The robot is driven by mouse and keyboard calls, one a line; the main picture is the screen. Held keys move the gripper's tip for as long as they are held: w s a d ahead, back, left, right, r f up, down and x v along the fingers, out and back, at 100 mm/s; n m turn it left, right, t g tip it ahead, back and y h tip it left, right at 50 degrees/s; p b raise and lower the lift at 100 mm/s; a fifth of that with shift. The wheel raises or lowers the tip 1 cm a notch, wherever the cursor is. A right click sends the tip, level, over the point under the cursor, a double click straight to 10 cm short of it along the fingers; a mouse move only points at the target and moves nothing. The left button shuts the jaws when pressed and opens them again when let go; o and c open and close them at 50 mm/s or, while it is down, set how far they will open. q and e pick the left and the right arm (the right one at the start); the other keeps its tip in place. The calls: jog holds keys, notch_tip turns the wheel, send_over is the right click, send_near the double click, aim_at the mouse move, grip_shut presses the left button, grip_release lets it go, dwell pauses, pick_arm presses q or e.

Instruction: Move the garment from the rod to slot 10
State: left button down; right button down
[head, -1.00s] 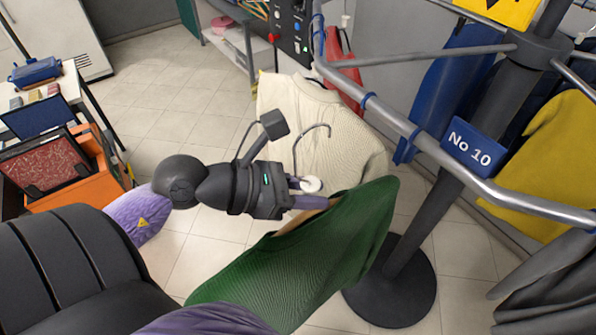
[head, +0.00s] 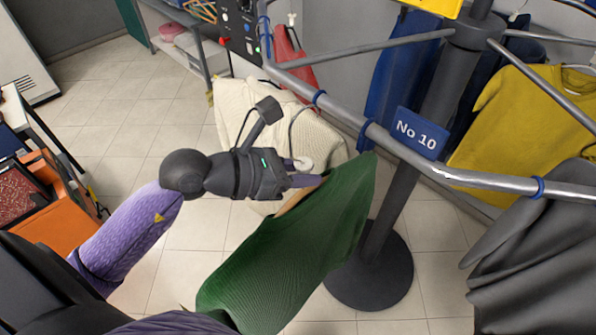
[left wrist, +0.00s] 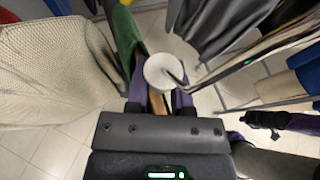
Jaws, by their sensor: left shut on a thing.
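The green garment (head: 290,255) hangs from a wooden hanger (head: 294,200) held by my left gripper (head: 308,178), which is shut on the hanger near its white disc (head: 303,163). The hanger's hook rises above the gripper, in front of the cream garment and apart from the rail. The No 10 sign (head: 421,133) sits on the grey rail (head: 470,180); the rail stretch by it, between two blue rings, looks bare. In the left wrist view, the white disc (left wrist: 163,72) lies between the fingers. My right gripper (left wrist: 262,120) seems to show at the right there, its jaws unclear.
A cream knit garment (head: 255,125) hangs behind the gripper. A grey garment (head: 535,260) hangs at the right and a yellow one (head: 530,115) behind the rail. The rack's post and round base (head: 370,275) stand close to the green garment. An orange crate (head: 60,225) is at the left.

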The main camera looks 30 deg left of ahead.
aim_at(333, 173)
dwell(0.4)
pick_arm(q)
jog(key=shift+w+d+r, duration=0.1)
jog(key=shift+w+d, duration=0.05)
jog(key=shift+w, duration=0.3)
jog(key=shift+w+d+r, duration=0.1)
jog(key=shift+w+d, duration=0.05)
jog(key=shift+w, duration=0.25)
jog(key=shift+f, duration=0.1)
jog(key=shift+w+d, duration=0.35)
jog(key=shift+w, duration=0.6)
jog(key=shift+w+d, duration=0.4)
jog(key=shift+w, duration=0.5)
jog(key=shift+w+d, duration=0.35)
jog(key=shift+w, duration=0.6)
jog(key=shift+f+b, duration=1.45)
jog(key=shift+f, duration=0.15)
jog(key=shift+f, duration=0.15)
